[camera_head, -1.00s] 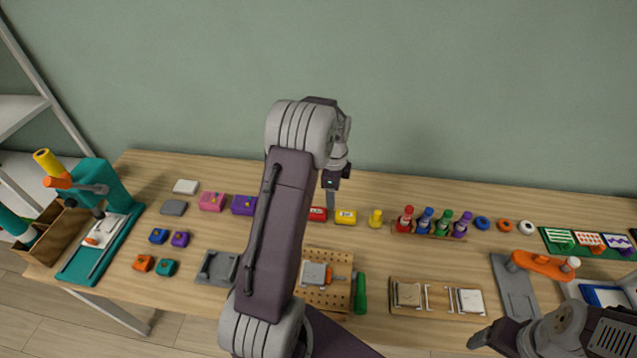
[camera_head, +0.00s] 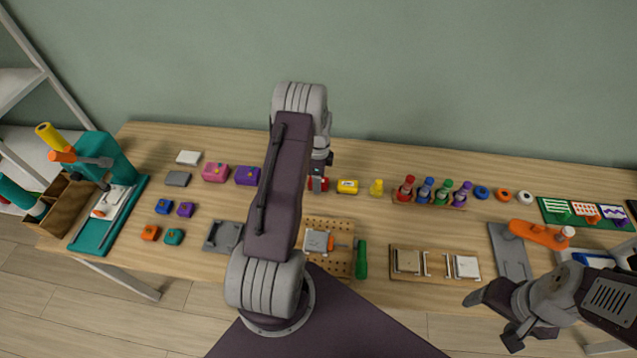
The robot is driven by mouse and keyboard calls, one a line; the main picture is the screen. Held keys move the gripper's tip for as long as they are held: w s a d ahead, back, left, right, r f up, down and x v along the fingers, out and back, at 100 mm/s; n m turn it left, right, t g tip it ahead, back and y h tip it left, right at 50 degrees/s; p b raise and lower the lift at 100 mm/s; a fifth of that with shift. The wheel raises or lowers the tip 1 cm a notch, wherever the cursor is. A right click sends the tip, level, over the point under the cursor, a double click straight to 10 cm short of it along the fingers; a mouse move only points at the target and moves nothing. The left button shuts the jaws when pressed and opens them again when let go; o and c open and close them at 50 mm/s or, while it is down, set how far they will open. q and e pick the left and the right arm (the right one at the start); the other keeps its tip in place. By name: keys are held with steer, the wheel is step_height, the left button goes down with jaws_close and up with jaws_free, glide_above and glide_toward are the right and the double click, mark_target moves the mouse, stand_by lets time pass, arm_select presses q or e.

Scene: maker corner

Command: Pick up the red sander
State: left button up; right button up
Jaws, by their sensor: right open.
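The red sander (camera_head: 325,186) lies on the table just left of a yellow block (camera_head: 347,187). It is mostly hidden behind my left gripper (camera_head: 318,184), which points down at it from my arm in the middle of the view. The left fingers overlap the sander in the picture; I cannot tell whether they touch it or how they are set. My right gripper (camera_head: 492,318) is at the lower right, in front of the table's front edge. Its fingers are apart with nothing between them.
Purple (camera_head: 247,175) and pink (camera_head: 215,172) blocks sit left of the sander. A yellow pawn-shaped piece (camera_head: 376,188) and a rack of coloured bottles (camera_head: 428,204) stand to the right. A pegboard (camera_head: 341,267) lies nearer the front.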

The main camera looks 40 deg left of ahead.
arm_select(q)
steer(key=shift+f, duration=0.75)
steer(key=shift+w+a+f, duration=0.1)
steer(key=shift+a+f, duration=0.1)
steer(key=shift+f, duration=0.15)
steer(key=shift+d+r, duration=0.1)
steer(key=c, duration=0.9)
jaws_close()
step_height(320, 180, up, 4)
steer(key=shift+r+b, duration=0.15)
steer(key=shift+b, duration=0.15)
steer(key=w+d+r, duration=0.4)
steer(key=d+r, duration=0.2)
steer(key=d, duration=0.5)
steer(key=shift+r+b, duration=0.35)
steer(key=shift+b, duration=0.1)
